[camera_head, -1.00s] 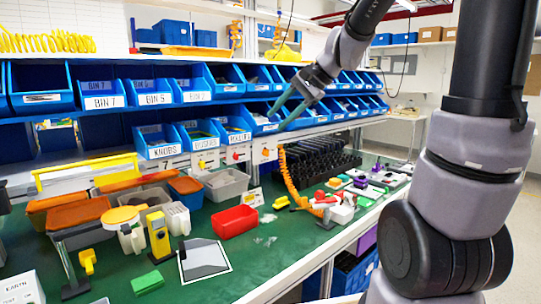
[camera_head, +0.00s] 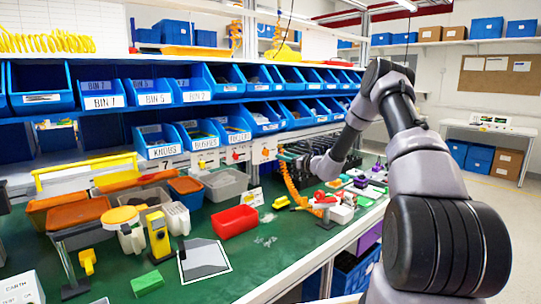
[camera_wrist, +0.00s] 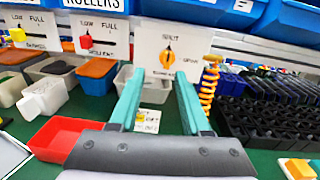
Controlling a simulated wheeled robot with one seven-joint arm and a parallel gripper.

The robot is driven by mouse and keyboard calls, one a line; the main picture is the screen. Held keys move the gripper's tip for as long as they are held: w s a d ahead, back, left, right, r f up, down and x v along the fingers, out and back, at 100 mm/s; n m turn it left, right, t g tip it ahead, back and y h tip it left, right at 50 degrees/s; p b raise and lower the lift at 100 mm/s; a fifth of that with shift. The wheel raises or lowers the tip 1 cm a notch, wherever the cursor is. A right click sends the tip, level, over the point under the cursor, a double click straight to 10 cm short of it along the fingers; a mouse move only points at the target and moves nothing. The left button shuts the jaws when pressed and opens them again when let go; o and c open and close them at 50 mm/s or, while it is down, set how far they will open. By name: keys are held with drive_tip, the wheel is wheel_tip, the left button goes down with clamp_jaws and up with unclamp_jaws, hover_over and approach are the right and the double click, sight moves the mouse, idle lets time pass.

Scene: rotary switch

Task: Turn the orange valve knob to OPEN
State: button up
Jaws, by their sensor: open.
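The orange valve knob (camera_wrist: 169,57) is round, with a dark pointer mark that looks roughly upright. It sits on a white panel (camera_wrist: 150,33) with small lettering around it, not clearly legible. In the head view the knob (camera_head: 265,152) is a small orange spot on the rightmost of three white panels under the bins. My gripper (camera_wrist: 157,82) has two teal fingers spread apart with nothing between them. It points toward the panel, and the knob lies beyond the fingertips, apart from them. In the head view the gripper (camera_head: 288,156) is small, just right of the panel.
Two other panels carry a red knob (camera_wrist: 86,42) and a yellow-orange knob (camera_wrist: 17,34) to the left. Blue bins (camera_wrist: 206,10) overhang above. A coiled orange hose (camera_wrist: 208,88) hangs close on the right. A red bin (camera_wrist: 65,139) and grey bin (camera_head: 223,184) stand below.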

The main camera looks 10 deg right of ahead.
sight(268, 153)
drive_tip(key=shift+m+h, duration=0.4)
drive_tip(key=shift+m, duration=0.1)
drive_tip(key=x, duration=0.7)
drive_tip(key=d+f+x, duration=0.1)
drive_tip(key=x, duration=0.3)
drive_tip(key=shift+w, duration=0.25)
clamp_jaws()
